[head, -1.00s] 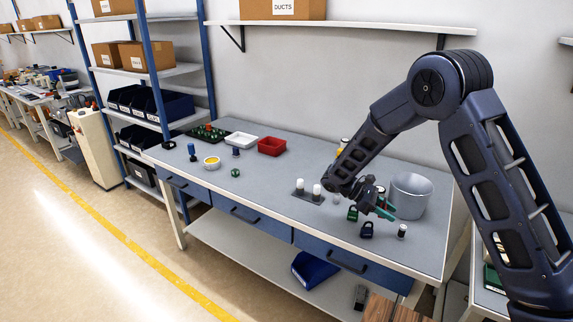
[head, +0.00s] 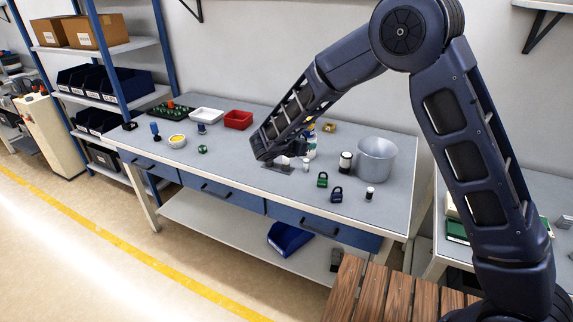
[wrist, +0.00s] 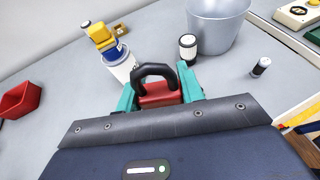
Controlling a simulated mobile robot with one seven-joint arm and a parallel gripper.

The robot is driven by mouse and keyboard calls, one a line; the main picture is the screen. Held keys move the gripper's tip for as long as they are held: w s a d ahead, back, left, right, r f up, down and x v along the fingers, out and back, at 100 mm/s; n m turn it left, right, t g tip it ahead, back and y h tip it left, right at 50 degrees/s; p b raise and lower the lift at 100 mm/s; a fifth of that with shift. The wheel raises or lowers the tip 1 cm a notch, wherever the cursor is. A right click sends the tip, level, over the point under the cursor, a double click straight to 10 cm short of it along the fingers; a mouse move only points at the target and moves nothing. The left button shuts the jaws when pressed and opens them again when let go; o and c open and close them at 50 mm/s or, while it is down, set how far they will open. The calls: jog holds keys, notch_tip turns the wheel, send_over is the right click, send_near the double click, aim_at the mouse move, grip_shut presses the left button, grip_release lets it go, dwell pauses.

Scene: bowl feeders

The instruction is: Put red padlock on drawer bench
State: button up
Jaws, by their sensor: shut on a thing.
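The red padlock (wrist: 160,96) with a black shackle is between the teal fingers of my gripper (wrist: 158,92) in the wrist view. My gripper is shut on it, with the shackle standing up toward the far side. In the head view, my forearm hides the gripper and padlock. The drawer bench (head: 240,160) has a grey top and blue drawers. A green padlock (head: 322,181) and a dark blue padlock (head: 336,195) stand near its front edge. In the wrist view the held padlock is over the grey top; its height above it is unclear.
A metal bowl (head: 376,158) stands at the bench's right end. Black-and-white cylinders (head: 345,162) (head: 369,194) stand near it. A red tray (head: 238,120), white tray (head: 206,115) and yellow-filled dish (head: 177,141) lie left. Bare top shows along the front.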

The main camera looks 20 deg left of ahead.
aim_at(303, 186)
notch_tip(303, 186, down, 17)
jog(key=shift+f, duration=0.15)
dwell(0.5)
jog(key=shift+f, duration=0.1)
jog(key=o, duration=0.8)
jog(key=v, duration=1.2)
